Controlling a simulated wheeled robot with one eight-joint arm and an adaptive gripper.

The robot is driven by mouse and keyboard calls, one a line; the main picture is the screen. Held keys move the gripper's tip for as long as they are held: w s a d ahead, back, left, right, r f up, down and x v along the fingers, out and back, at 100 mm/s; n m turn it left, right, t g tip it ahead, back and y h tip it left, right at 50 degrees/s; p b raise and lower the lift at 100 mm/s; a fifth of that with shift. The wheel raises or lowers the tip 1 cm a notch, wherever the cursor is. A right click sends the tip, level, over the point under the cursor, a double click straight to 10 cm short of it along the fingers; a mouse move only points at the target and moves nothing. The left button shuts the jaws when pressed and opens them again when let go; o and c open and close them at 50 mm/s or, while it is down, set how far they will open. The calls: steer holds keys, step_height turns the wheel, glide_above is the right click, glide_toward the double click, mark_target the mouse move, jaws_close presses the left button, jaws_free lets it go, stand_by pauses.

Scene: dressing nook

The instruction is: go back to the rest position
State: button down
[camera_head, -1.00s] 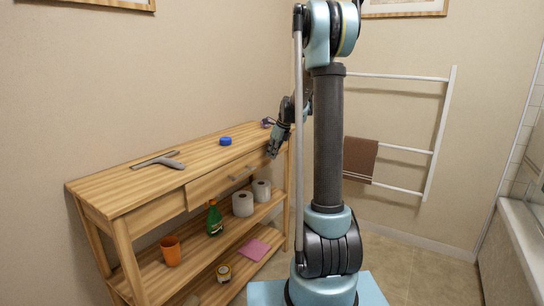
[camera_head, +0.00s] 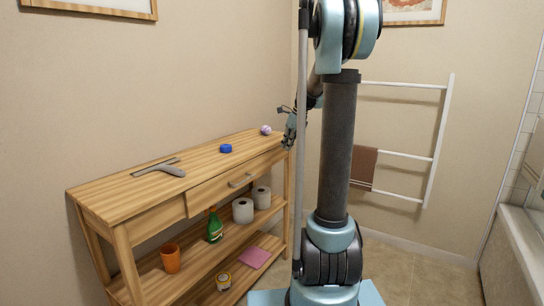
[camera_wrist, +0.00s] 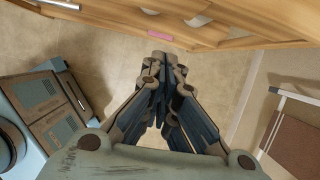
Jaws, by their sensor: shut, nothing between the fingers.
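My gripper (camera_head: 289,141) is at the right end of the wooden console table (camera_head: 118,186), in front of its edge. In the wrist view my gripper (camera_wrist: 163,66) points down toward the floor, its fingers together with nothing between them. The arm's column hides part of the space behind it. The table's drawer (camera_head: 236,180) is closed, and its handle also shows in the wrist view (camera_wrist: 58,4).
On the tabletop are a grey squeegee (camera_head: 160,168), a blue round object (camera_head: 225,148) and a small pale purple item (camera_head: 266,130). Shelves hold a green spray bottle (camera_head: 215,226), paper rolls (camera_head: 243,210) and an orange cup (camera_head: 170,257). A towel rack (camera_head: 437,140) and bathtub (camera_head: 507,240) are right.

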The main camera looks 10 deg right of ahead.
steer(key=s+a+f+n+h, duration=0.1)
steer(key=s+f+n+h, duration=0.15)
steer(key=s+n, duration=1.6)
steer(key=s+f+n, duration=0.2)
steer(key=s+f, duration=0.2)
steer(key=s, duration=0.3)
steer(key=s+d+f+n, duration=0.1)
steer(key=s+f, duration=0.3)
steer(key=s, duration=0.4)
steer(key=s+f+n, duration=0.4)
steer(key=s+f, duration=0.1)
steer(key=s, duration=0.2)
steer(key=shift+s+d+h, duration=0.4)
steer(key=shift+h, duration=0.05)
